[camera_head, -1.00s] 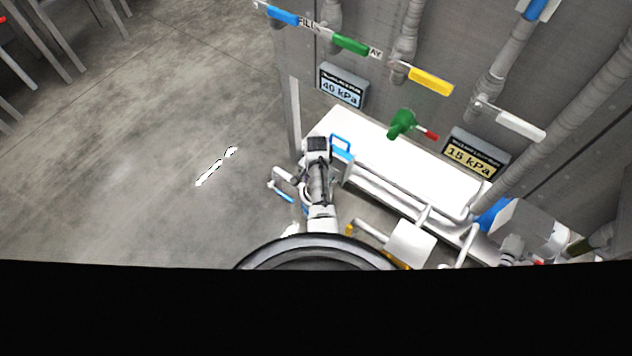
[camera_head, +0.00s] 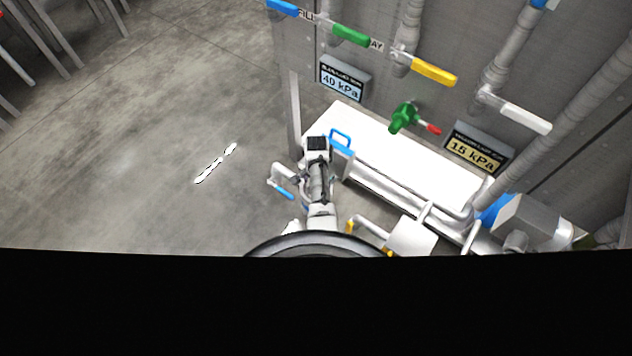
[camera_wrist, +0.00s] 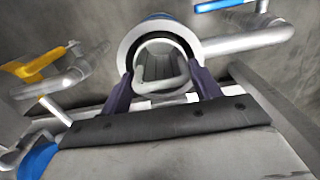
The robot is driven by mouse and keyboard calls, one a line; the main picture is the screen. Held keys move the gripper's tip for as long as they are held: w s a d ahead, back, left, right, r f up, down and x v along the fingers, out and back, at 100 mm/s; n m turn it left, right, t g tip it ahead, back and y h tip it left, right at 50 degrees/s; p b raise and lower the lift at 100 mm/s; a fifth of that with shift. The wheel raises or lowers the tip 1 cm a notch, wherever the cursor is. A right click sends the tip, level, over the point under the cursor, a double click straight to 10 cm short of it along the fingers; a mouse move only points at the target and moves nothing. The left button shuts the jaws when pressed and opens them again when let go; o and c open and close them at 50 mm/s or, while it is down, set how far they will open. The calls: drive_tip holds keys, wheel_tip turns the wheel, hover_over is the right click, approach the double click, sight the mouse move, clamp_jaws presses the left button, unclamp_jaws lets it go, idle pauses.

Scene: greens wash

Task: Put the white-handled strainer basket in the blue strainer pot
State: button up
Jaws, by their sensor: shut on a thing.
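My gripper (camera_wrist: 163,92) shows in the wrist view, its two dark fingers on either side of a white piece, most likely the white handle (camera_wrist: 165,98) of the strainer basket. A grey ribbed shape (camera_wrist: 160,68), which looks like the basket body, lies inside a round white-rimmed opening (camera_wrist: 127,48). A bit of blue at the top edge of this opening suggests the blue strainer pot (camera_wrist: 157,16). I cannot tell how deep the basket sits. In the head view my arm hides the pot and basket.
A pipe (camera_wrist: 250,40) with a blue-handled valve runs right of the opening; a yellow valve handle (camera_wrist: 35,65) is at left. In the head view, a white bench (camera_head: 400,150) with pipes and a wall of coloured valve handles stand right.

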drive_tip(key=shift+f+b, duration=0.35)
drive_tip(key=shift+f, duration=0.2)
drive_tip(key=o, duration=1.4)
drive_tip(key=shift+o, duration=0.2)
drive_tip(key=shift+r, duration=0.1)
wheel_tip(320, 180, up, 14)
drive_tip(key=p, duration=0.3)
